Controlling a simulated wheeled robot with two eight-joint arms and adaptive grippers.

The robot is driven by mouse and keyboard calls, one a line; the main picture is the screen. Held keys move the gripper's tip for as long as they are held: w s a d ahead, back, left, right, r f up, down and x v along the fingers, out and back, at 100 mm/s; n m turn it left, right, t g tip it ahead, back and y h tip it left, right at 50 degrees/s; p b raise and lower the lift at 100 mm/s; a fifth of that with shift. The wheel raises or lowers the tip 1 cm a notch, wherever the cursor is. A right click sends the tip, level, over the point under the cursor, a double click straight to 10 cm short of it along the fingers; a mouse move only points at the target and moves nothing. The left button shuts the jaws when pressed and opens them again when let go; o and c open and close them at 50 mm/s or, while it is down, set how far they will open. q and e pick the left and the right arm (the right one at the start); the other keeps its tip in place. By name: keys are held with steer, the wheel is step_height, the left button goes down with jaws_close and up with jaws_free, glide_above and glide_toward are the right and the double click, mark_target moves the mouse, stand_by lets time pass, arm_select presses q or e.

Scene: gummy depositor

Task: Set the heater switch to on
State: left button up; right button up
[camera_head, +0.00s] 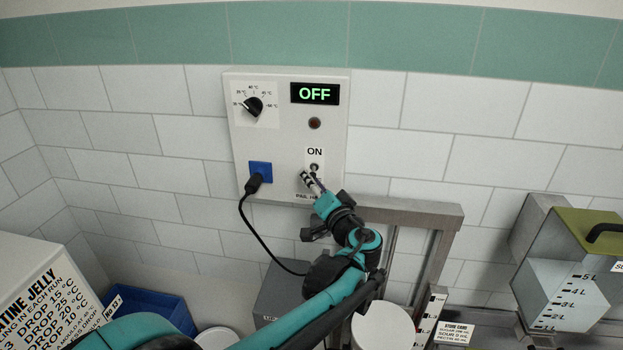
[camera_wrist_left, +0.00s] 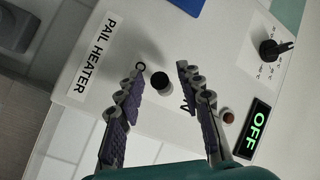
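The heater's control box (camera_head: 240,140) is on the tiled wall, with its display (camera_head: 315,94) reading OFF in green. My left gripper (camera_head: 308,180) is just below the switch in the head view. In the left wrist view my left gripper (camera_wrist_left: 158,76) is open, with a purple-padded finger on each side of the switch tip. I cannot tell whether either finger touches it. My right gripper is out of view.
The box carries a temperature dial (camera_head: 253,106), a dark red lamp (camera_head: 314,123) and a blue socket (camera_head: 261,170) with a black plug and hanging cable. A metal frame (camera_head: 420,212) stands right of my arm. A clear measuring tank (camera_head: 565,285) is at the far right.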

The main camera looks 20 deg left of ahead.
arm_select(q)
steer(key=shift+w+a, duration=0.1)
steer(key=shift+a, duration=0.15)
jaws_close()
